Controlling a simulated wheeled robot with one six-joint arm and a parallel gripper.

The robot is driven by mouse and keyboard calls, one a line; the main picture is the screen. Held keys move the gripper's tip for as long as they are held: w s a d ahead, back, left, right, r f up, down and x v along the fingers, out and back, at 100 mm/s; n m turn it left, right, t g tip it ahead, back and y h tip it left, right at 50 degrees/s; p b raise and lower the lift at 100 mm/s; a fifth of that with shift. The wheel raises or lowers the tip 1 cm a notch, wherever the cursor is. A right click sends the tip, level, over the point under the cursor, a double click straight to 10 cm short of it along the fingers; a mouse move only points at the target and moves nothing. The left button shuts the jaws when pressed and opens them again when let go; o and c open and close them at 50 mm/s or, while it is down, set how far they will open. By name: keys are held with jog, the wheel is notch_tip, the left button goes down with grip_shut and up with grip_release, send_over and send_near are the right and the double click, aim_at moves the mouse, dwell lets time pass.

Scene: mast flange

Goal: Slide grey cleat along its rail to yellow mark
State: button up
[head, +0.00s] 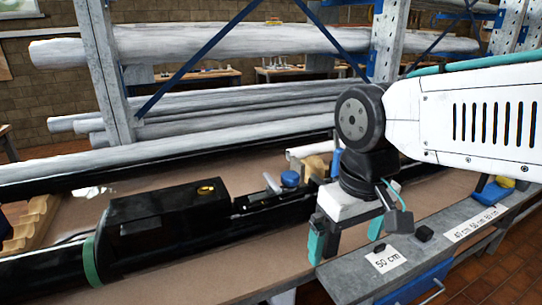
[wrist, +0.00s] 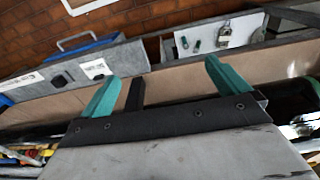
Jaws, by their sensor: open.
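My gripper (head: 357,232) is open, with its teal-faced fingers spread above the front side of the bench. In the wrist view the two teal fingers (wrist: 161,72) stand apart, with bench surface between them and nothing clearly held. A long black spar (head: 225,232) lies on the bench, with a green band near its left end. A dark, rail-like strip with fittings (head: 265,203) runs along it, left of my gripper. A yellow ring (head: 206,190) shows on a black box-like section of the spar. I cannot pick out the grey cleat or the yellow mark with certainty.
A blue-topped fitting (head: 290,178) stands by the spar. A grey ledge (head: 345,283) along the front carries white length labels (head: 386,259) and small dark pieces (head: 424,233). Long grey tubes (head: 200,50) lie on a rack behind. Brown bench surface (head: 165,281) is clear in front.

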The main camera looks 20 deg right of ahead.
jog(key=w+d, duration=0.1)
jog(key=w, duration=1.2)
jog(key=w+d, duration=0.2)
jog(key=w, duration=1)
jog(key=shift+w+d+r+g, duration=0.25)
jog(key=shift+w+d+g, duration=0.05)
jog(key=shift+w, duration=0.1)
jog(key=shift+f, duration=3.4)
jog(key=shift+c, duration=0.3)
grip_shut()
